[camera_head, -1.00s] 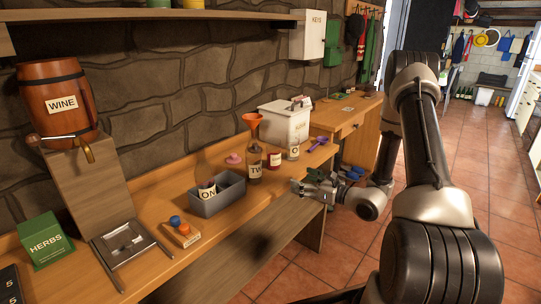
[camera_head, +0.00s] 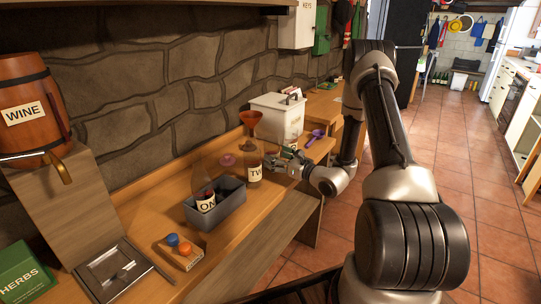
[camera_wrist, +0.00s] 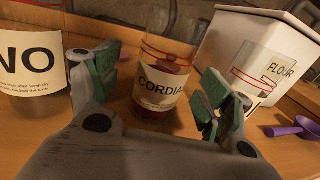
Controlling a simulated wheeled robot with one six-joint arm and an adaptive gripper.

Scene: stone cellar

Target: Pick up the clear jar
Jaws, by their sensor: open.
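My gripper (camera_head: 290,162) is over the counter's front edge, low and right of the dark bottle. In the wrist view my gripper (camera_wrist: 162,88) is open, with green-padded fingers on either side of the picture. A glass jar labelled CORDIAL (camera_wrist: 165,82), dark red at the bottom, stands upright between the fingertips as seen, with gaps showing; I cannot tell its depth between them. A clear glass jar (camera_wrist: 247,78) with red rings stands to the right, outside the right finger, before the white box. The gripper mostly hides both jars in the head view.
A labelled bottle (camera_wrist: 28,65) stands close to the left finger. The white FLOUR box (camera_head: 277,118) stands behind, and a purple scoop (camera_head: 314,137) lies to the right. A grey bin (camera_head: 216,207) and a wine barrel (camera_head: 30,112) are further left.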

